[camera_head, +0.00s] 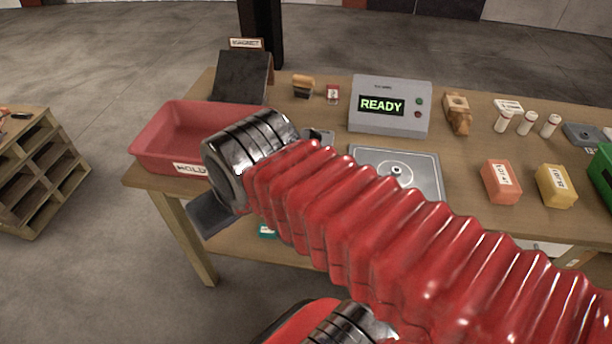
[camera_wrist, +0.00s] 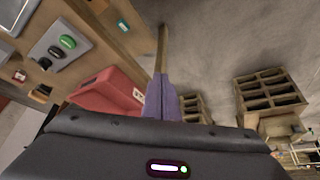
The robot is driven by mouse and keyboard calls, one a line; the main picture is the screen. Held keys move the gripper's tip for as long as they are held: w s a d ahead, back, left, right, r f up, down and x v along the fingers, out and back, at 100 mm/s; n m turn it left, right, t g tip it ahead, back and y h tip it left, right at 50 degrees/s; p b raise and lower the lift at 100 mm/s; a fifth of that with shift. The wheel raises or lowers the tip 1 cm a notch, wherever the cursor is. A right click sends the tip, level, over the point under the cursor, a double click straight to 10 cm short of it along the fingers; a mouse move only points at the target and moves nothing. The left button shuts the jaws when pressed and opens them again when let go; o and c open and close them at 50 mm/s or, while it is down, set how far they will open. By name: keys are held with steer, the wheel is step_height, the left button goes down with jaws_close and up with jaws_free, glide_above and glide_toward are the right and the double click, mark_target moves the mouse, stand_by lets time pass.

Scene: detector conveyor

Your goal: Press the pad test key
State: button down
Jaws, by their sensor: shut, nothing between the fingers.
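In the wrist view, my gripper (camera_wrist: 160,80) shows as purple fingers pressed together, with nothing between them. It hangs off the table's left front side, apart from everything. In the head view, only its dark body (camera_head: 215,212) shows under my wrist; the fingers are hidden. A grey panel carries a green button (camera_wrist: 68,41) and a dark button (camera_wrist: 55,52) in the wrist view. I cannot tell which is the pad test key. In the head view, a steel plate with a round disc (camera_head: 396,171) lies mid-table, and a small grey box (camera_head: 322,137) is partly hidden behind my arm.
A grey console (camera_head: 390,108) reading READY stands at the table's back. A red HOLD tray (camera_head: 150,150) is at the left end, also in the wrist view (camera_wrist: 105,90). Orange (camera_head: 498,185) and yellow (camera_head: 555,187) blocks lie right.

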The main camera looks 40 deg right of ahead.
steer(key=shift+d, duration=0.1)
steer(key=w+d+f+m+t, duration=0.1)
steer(key=w+d+m, duration=0.1)
steer(key=d, duration=0.7)
steer(key=w+d+f+m+t+y, duration=0.1)
steer(key=w+d+f+m, duration=0.1)
steer(key=d, duration=0.7)
steer(key=w+d+f+m+t+y, duration=0.1)
steer(key=w+d, duration=0.3)
steer(key=d, duration=0.6)
steer(key=shift+w+f+m, duration=0.35)
steer(key=shift+f+m, duration=0.35)
steer(key=shift+f, duration=0.15)
steer(key=shift+f, duration=4.25)
steer(key=shift+f, duration=0.1)
steer(key=shift+f, duration=0.3)
